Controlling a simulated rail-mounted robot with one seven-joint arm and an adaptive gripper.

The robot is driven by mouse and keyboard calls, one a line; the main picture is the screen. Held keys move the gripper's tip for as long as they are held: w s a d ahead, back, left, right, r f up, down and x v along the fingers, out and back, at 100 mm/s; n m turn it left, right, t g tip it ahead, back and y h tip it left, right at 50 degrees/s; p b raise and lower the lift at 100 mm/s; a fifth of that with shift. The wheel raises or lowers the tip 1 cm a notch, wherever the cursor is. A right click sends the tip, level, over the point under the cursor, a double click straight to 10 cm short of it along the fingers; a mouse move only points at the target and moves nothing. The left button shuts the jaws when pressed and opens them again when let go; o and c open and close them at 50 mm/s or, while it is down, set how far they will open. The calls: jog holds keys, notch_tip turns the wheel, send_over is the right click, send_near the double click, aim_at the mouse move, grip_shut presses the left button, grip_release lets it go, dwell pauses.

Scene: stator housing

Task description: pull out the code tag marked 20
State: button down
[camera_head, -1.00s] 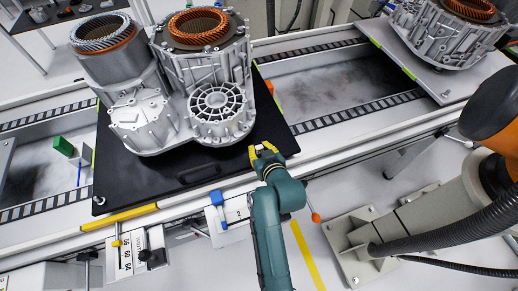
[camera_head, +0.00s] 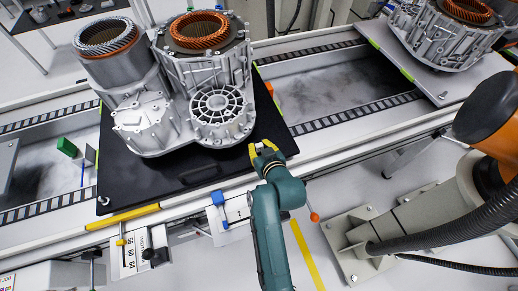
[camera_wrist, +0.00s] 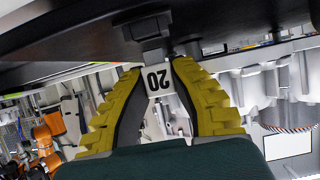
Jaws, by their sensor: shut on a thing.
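The code tag marked 20 (camera_wrist: 157,80) is a white piece with black digits, upside down in the wrist view. It sits between the two yellow fingers of my gripper (camera_wrist: 157,68), which are shut on it. A dark block (camera_wrist: 146,30) is directly above the tag there; I cannot tell whether they touch. In the head view my gripper (camera_head: 264,149) is at the front right part of the black pallet (camera_head: 170,178). The tag cannot be made out in that view.
A grey stator housing (camera_head: 220,108) stands on the pallet behind my gripper. A numbered card (camera_head: 130,257) hangs farther left. The floor in front is fairly open around the yellow stripe (camera_head: 305,257).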

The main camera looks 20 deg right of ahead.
jog(key=shift+r, duration=0.2)
notch_tip(320, 180, up, 6)
jog(key=p, duration=0.6)
jog(key=shift+r, duration=0.2)
jog(key=shift+f, duration=0.1)
